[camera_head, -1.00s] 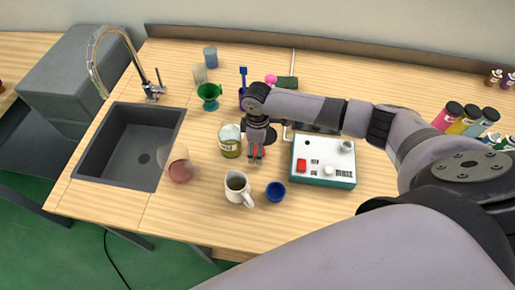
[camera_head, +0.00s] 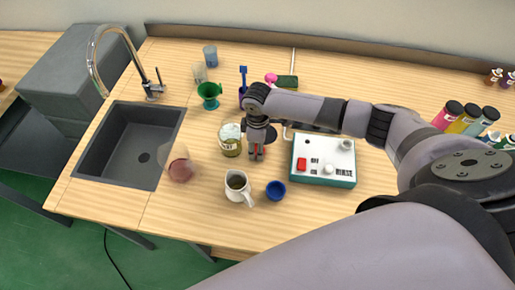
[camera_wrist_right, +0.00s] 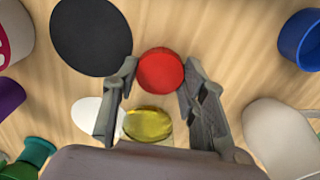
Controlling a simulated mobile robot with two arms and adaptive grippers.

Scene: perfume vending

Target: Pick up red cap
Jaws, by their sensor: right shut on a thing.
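The red cap (camera_wrist_right: 160,70) is a round red disc between the two fingertips of my right gripper (camera_wrist_right: 159,78) in the right wrist view. The fingers touch it on both sides, so the gripper is shut on it. In the head view my right gripper (camera_head: 257,155) points down close to the wooden table, just right of a glass jar with yellow contents (camera_head: 230,141). The cap is mostly hidden by the fingers there. I cannot tell whether it is still touching the table. My left gripper is not in view.
A white mug (camera_head: 238,187) and a blue cup (camera_head: 276,190) stand in front of the gripper. A white-and-green box (camera_head: 322,161) with a red button is to its right. A green goblet (camera_head: 209,94) stands behind, and the sink (camera_head: 128,145) lies left.

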